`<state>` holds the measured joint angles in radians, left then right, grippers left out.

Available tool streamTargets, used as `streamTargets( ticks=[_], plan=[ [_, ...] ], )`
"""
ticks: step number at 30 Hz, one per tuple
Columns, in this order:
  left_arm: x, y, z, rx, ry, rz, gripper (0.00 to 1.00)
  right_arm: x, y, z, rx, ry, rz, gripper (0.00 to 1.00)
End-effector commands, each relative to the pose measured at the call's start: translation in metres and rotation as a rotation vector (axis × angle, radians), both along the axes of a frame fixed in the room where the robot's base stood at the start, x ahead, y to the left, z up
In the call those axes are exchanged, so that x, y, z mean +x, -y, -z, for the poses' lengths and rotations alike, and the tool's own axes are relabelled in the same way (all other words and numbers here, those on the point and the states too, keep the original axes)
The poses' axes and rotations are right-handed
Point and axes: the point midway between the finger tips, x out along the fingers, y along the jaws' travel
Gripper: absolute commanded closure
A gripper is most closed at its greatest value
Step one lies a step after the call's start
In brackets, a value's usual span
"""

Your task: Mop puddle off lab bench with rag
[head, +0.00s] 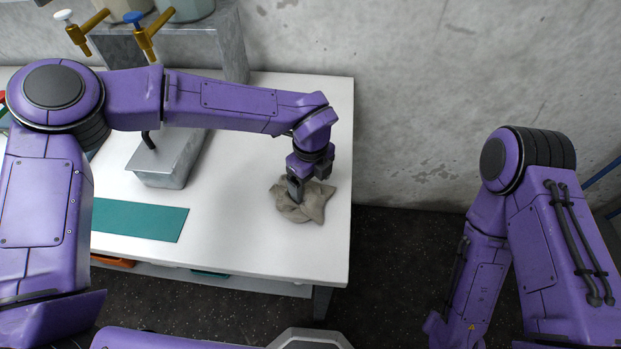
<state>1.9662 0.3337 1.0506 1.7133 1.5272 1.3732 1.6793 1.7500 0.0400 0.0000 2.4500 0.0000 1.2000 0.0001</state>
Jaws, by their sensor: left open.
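A crumpled grey-brown rag (313,207) lies on the white lab bench (240,235) near its right end. My left gripper (295,192) points down at the rag with its fingers over or against it. The jaws are open; whether the fingertips touch the cloth I cannot tell. I cannot make out a puddle on the bench; the arm hides part of the surface. My right arm is folded at the right, and its gripper is out of view.
A metal tray (168,165) and a flat green mat (140,218) lie left of the rag. Brass taps (147,40) with blue and white handles stand at the back left. A concrete wall (430,100) is behind the bench. Dark floor is open to the right.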

Motion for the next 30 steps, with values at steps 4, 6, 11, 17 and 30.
streamTargets(
  ticks=[4, 6, 11, 17, 30],
  plan=[
    [0.0, 0.0, 0.007, 0.0, 0.0, 0.0, 0.19, 0.0, 0.0, 0.005, 0.0, 0.0, 0.0, 1.0],
    [0.0, 0.0, 0.006, 0.001, 0.001, 0.0, 0.31, 0.0, 0.0, 0.004, 0.0, 0.0, 0.0, 1.0],
    [0.0, 0.0, 0.006, 0.001, 0.001, 0.001, 0.6, 0.0, 0.0, 0.004, 0.0, 0.0, 0.0, 1.0],
    [0.0, 0.0, 0.006, 0.001, -0.001, 0.001, 0.96, 0.0, 0.0, 0.004, 0.0, 0.0, 0.0, 1.0],
    [0.0, -0.001, -0.001, 0.001, -0.002, -0.001, 1.0, 0.0, 0.0, -0.004, 0.0, 0.0, 0.0, 1.0]
  ],
)
